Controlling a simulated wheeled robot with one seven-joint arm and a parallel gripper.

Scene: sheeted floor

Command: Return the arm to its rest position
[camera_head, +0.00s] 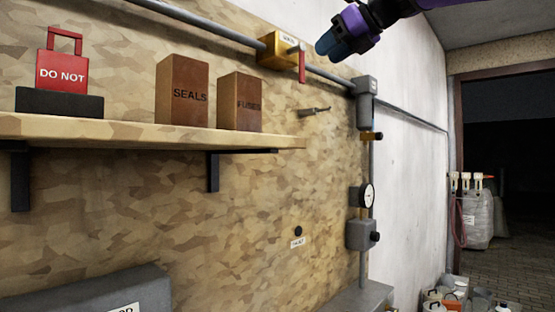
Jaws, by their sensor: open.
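My gripper (336,44) shows at the top of the view, at the end of my purple and black arm that comes in from the upper right edge. Its blue fingers point to the lower left. The gripper is open and no object shows in it. It appears in front of the wall, just right of the yellow valve box (278,51) with its red lever (302,66). I cannot tell how far it is from the wall. The rest of the arm is out of view.
A wooden shelf (160,130) holds a red DO NOT lock tag (62,72), a SEALS box (182,92) and a FUSES box (240,103). A pipe with a gauge (362,196) runs down the wall. Containers (455,296) stand at lower right, near a dark doorway (508,120).

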